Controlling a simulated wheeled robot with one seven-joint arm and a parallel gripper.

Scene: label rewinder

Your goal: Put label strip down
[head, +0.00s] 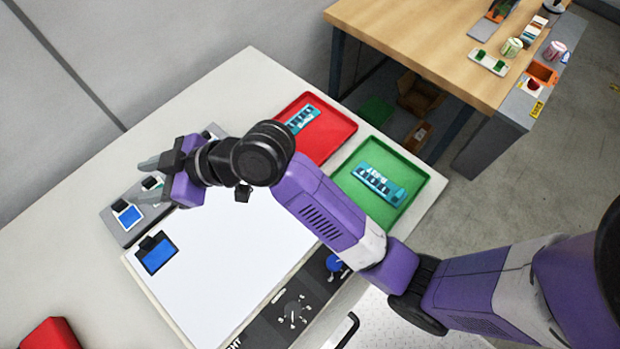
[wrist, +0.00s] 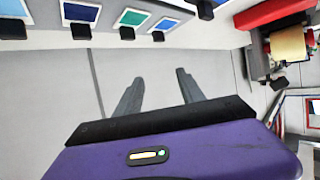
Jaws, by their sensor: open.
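A teal label strip (head: 379,184) with dark markings lies in the green tray (head: 408,218). A second teal label strip (head: 300,119) lies in the red tray (head: 340,142) beside it. My gripper (head: 143,180) is open over the left part of the light table, above a grey rack, well to the left of both trays. In the wrist view my gripper (wrist: 160,76) has its two grey fingers apart with nothing between them. Neither strip can be made out in the wrist view. My arm crosses in front of the table.
The grey rack (head: 116,228) holds coloured cards, also seen along the wrist view's top (wrist: 132,18). A white panel (head: 225,262) with a blue-screened device (head: 157,253) lies before it. A red block (head: 50,335) sits lower left. A cluttered wooden table (head: 430,40) stands upper right.

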